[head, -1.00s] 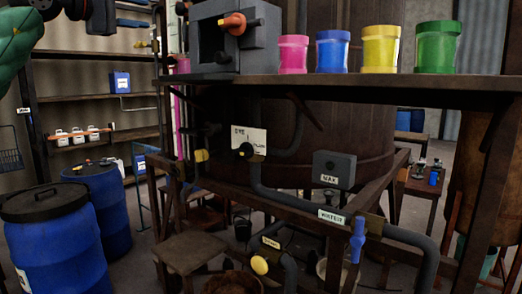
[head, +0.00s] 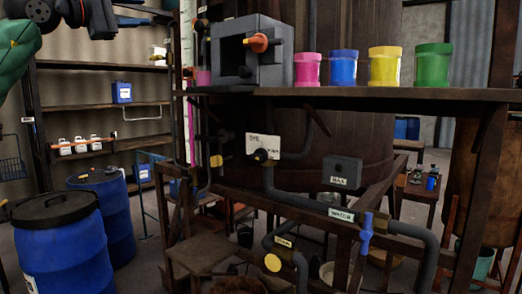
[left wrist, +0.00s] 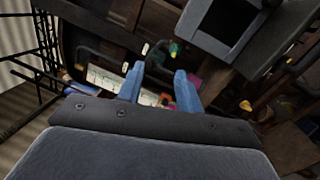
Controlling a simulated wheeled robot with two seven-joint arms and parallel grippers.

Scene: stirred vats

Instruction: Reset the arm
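My left arm comes in at the upper left of the head view, where a dark part of it with my left gripper (head: 92,16) shows at the top edge. In the left wrist view the two blue fingers of my left gripper (left wrist: 158,82) stand apart with a gap between them. Nothing is seen held between them. Blurred background shows beyond the fingertips. My right gripper is in neither view.
A shelf (head: 400,96) carries a grey box with an orange knob (head: 259,43) and pink (head: 307,70), blue (head: 343,67), yellow (head: 385,67) and green (head: 433,64) jars. Pipes with valves run below. Blue barrels (head: 60,245) stand at the left.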

